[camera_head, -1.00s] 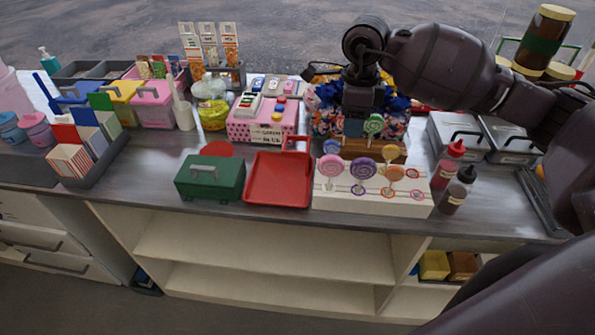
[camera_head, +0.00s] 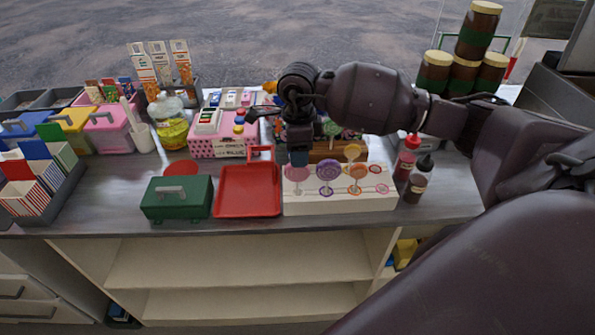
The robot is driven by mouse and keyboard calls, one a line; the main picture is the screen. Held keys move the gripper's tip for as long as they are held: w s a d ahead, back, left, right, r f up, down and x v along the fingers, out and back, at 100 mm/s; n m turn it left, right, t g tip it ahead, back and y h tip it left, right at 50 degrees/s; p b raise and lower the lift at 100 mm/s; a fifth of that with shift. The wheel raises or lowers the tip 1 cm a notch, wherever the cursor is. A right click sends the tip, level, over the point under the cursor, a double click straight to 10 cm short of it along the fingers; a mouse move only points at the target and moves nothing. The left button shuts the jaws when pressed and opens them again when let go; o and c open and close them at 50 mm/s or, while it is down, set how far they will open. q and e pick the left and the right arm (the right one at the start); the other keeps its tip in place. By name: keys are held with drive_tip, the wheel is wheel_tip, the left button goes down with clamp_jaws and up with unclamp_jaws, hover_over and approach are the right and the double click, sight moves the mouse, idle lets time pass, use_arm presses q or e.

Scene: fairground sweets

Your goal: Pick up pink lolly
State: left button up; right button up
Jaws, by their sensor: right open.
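The pink lolly (camera_head: 297,173) stands at the left end of the front row on the white lolly stand (camera_head: 336,204). My right gripper (camera_head: 299,160) points down just above and behind it, at the pink disc's top edge. The jaws are open. The gripper covers part of what lies behind the pink lolly, and I cannot tell whether it touches the disc. A purple lolly (camera_head: 328,172) stands just to the right, then an orange one (camera_head: 358,172). My left gripper is not in view.
A red tray (camera_head: 247,212) lies left of the stand, with a green box (camera_head: 176,197) beyond it. Red and dark sauce bottles (camera_head: 407,158) stand close to the stand's right. A pink dotted box (camera_head: 219,145) stands behind the tray. Bare counter shows in front.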

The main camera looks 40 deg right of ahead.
sight(297, 185)
drive_tip(key=shift+a+f, duration=0.15)
drive_tip(key=shift+f, duration=1.75)
drive_tip(key=shift+c, duration=0.2)
clamp_jaws()
